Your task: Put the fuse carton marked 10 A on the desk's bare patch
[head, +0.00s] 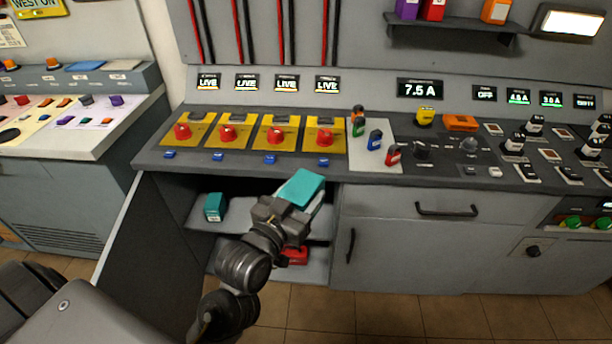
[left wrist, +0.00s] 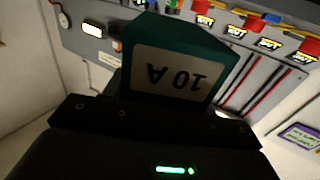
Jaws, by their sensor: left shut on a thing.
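My left gripper (head: 288,212) is shut on a teal carton (head: 304,187) and holds it in front of the desk's front edge, above the open cabinet. In the left wrist view the carton (left wrist: 183,62) shows a white label reading 10 A, upside down in the picture. A pale grey patch (head: 360,157) lies on the desk top, right of the yellow switch plates, with small coloured pieces standing on it. I cannot tell whether this is the bare patch. My right gripper is not in view.
Another teal carton (head: 214,207) stands on the open cabinet's upper shelf (head: 240,222); a red item (head: 297,256) lies lower. Red knobs (head: 227,132) on yellow plates, a yellow piece (head: 425,116) and an orange block (head: 460,122) crowd the desk. A door (head: 120,235) hangs open left.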

